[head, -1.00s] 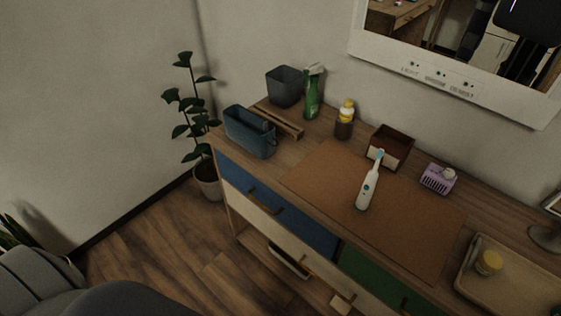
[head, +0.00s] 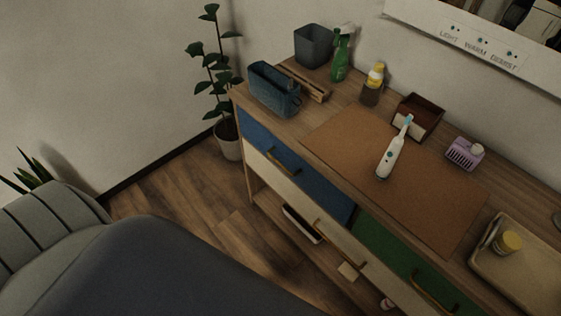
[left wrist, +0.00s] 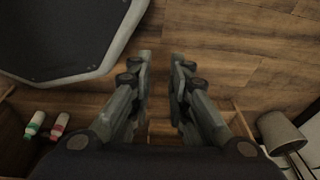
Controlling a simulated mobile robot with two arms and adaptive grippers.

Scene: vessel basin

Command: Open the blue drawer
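The blue drawer (head: 310,187) is at the upper left of the wooden cabinet in the head view. Its front looks flush with the cabinet, so it appears closed. Its brass bar handle (head: 283,164) is in plain sight with nothing touching it. My left gripper (left wrist: 161,57) shows only in the left wrist view. Its two fingers are apart, nothing is between them, and wooden floor lies beyond. The blue drawer cannot be made out in that view. My right gripper is in neither view.
A cream drawer (head: 285,192) lies below the blue one, and a green drawer (head: 385,250) to its right. A potted plant (head: 228,140) stands by the cabinet's left end. Two small bottles (left wrist: 47,124) show in the wrist view.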

